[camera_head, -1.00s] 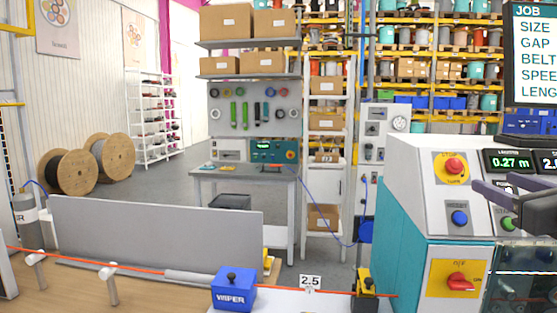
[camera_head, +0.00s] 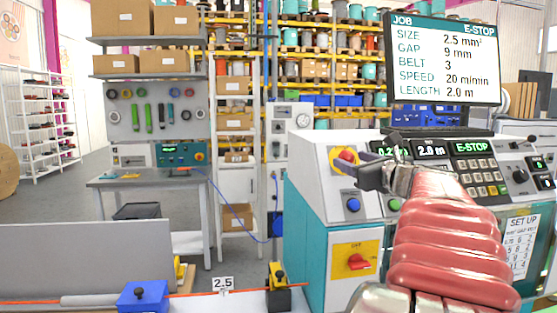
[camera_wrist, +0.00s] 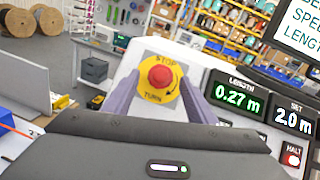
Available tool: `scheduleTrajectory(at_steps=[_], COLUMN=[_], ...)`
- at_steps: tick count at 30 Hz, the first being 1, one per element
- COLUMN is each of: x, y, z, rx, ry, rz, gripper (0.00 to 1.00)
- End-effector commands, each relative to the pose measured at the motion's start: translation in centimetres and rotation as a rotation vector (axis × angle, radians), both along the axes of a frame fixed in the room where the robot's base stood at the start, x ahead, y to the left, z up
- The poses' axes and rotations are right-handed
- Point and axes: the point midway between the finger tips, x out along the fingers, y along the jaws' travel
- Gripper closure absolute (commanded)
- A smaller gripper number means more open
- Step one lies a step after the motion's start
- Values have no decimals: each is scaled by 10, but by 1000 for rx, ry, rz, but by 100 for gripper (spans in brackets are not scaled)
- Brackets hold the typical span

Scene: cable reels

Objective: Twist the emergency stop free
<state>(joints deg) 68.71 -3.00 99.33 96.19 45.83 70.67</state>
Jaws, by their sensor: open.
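The emergency stop is a red mushroom button (camera_wrist: 161,76) on a round yellow plate marked STOP and TURN, on the machine's sloped white panel. In the head view the emergency stop (camera_head: 346,157) is partly covered by my gripper (camera_head: 365,168). In the wrist view my gripper (camera_wrist: 158,92) is open. Its two grey fingers stand on either side of the yellow plate with the red button between them. I cannot tell whether the fingers touch the button. The monitor (camera_head: 446,60) reads E-STOP.
Below the button sit a blue push button (camera_head: 353,205) and a red rotary switch on a yellow plate (camera_head: 356,262). A keypad (camera_head: 482,180) lies to the right, partly behind my red arm. A blue wiper block (camera_head: 144,296) stands at the front left.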

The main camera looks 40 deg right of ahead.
Motion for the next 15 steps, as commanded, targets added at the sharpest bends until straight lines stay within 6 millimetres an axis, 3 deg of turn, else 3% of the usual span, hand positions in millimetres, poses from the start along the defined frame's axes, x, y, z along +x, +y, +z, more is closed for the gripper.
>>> scheduleTrajectory(at_steps=[5,13,15], x=[11,12,12], y=[-4,-5,-4], z=[0,0,0], rx=[0,-1,-1], ry=[0,1,1], rz=[1,1,1], gripper=[48,48,53])
